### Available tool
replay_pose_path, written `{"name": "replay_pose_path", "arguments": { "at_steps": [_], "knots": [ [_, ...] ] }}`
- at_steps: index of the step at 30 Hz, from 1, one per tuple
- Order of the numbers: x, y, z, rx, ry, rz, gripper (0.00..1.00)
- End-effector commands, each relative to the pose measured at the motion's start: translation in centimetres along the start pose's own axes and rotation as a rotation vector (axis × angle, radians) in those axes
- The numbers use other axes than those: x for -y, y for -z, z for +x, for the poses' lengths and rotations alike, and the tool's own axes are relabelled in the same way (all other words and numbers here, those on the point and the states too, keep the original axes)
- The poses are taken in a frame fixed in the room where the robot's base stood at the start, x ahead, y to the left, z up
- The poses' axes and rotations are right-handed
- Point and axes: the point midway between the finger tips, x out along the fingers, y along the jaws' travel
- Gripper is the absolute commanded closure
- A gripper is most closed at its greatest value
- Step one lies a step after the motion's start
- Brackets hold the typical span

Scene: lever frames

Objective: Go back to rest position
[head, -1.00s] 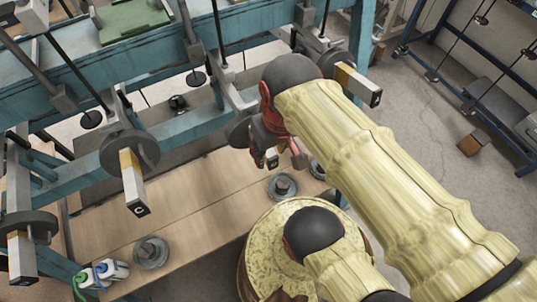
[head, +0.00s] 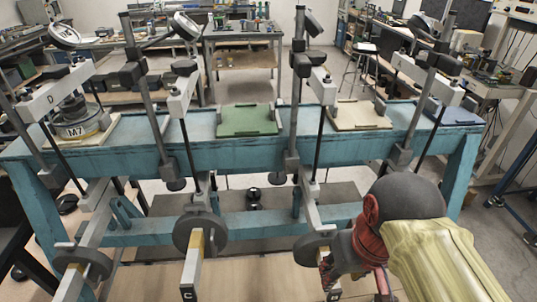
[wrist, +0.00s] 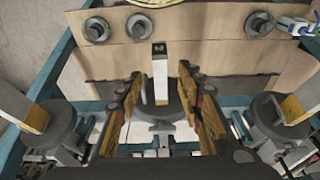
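My gripper (wrist: 160,88) is open in the wrist view. Its two yellow-padded fingers stand on either side of a lever (wrist: 160,66) with a white and yellow bar end and a round grey weight (wrist: 162,112). Gaps show between the fingers and the bar, so nothing looks gripped. In the head view my gripper (head: 343,268) is at the lower right, beside the disc weight (head: 308,250) of a lever on the blue frame (head: 350,150). My arm hides part of the gripper and the frame's right end.
Other levers with weights stand left of my gripper in the head view, one with a disc (head: 201,236). Upright rods rise along the frame. A green pad (head: 247,121) and a weight marked M7 (head: 80,127) sit on top. A wooden board (wrist: 235,60) bears several round weights.

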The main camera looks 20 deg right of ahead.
Motion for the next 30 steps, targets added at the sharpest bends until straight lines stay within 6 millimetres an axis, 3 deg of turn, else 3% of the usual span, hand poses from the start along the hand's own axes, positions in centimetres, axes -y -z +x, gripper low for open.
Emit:
{"name": "replay_pose_path", "arguments": {
  "at_steps": [5,11,19,25,30],
  "knots": [
    [-0.1,0.7,0.0,-0.024,-0.002,0.007,0.63],
    [-0.1,3.2,0.6,-0.142,-0.008,0.020,0.63],
    [4.0,7.2,-2.1,-0.290,0.043,-0.114,0.63],
    [7.2,7.5,-4.0,-0.290,0.084,-0.230,0.63],
    [8.2,7.5,-4.3,-0.282,0.096,-0.265,0.63]
  ]
}}
